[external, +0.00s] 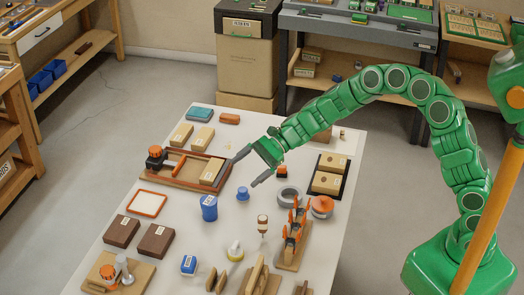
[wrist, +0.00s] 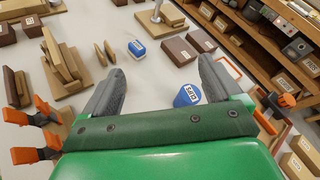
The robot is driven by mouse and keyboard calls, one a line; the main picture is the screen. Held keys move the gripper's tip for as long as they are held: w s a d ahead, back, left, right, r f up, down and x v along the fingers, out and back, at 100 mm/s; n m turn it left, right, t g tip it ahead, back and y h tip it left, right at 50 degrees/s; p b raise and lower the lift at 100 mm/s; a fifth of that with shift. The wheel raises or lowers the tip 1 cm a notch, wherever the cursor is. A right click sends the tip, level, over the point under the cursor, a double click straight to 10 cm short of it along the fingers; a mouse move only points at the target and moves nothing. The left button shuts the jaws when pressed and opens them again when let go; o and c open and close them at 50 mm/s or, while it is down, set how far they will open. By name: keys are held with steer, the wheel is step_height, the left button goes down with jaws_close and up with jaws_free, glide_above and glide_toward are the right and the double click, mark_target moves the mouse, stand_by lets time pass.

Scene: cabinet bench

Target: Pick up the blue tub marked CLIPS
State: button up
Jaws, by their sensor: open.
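A blue tub (external: 209,208) with a white label stands upright near the middle of the white table. In the wrist view a blue tub (wrist: 185,97) shows just beside the right-hand finger, and its label seems to read CLIPS. A second, boxier blue container (external: 188,265) with a white label stands nearer the front; it also shows in the wrist view (wrist: 137,49). My gripper (external: 250,168) is open and empty, above the table and up and to the right of the tub. In the wrist view its fingers (wrist: 161,68) are wide apart, with bare table between their tips.
A rack with orange clamps (external: 293,240) stands to the right. Some bare table surrounds the tub.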

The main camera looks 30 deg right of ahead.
steer(key=w+a+f+m+t, duration=0.1)
steer(key=w+a+f+m, duration=0.25)
steer(key=f, duration=0.25)
steer(key=m+t, duration=0.2)
steer(key=m, duration=0.2)
glide_toward(204, 207)
steer(key=shift+w+a+f+h, duration=0.3)
steer(key=shift+w+a+f, duration=0.6)
steer(key=shift+w+f, duration=0.15)
steer(key=shift+x, duration=1.3)
steer(key=shift+f+x, duration=0.25)
steer(key=shift+x, duration=1.55)
steer(key=shift+w+a+f+t, duration=0.1)
steer(key=shift+a+f+t, duration=0.15)
steer(key=shift+a, duration=0.35)
steer(key=c, duration=1.1)
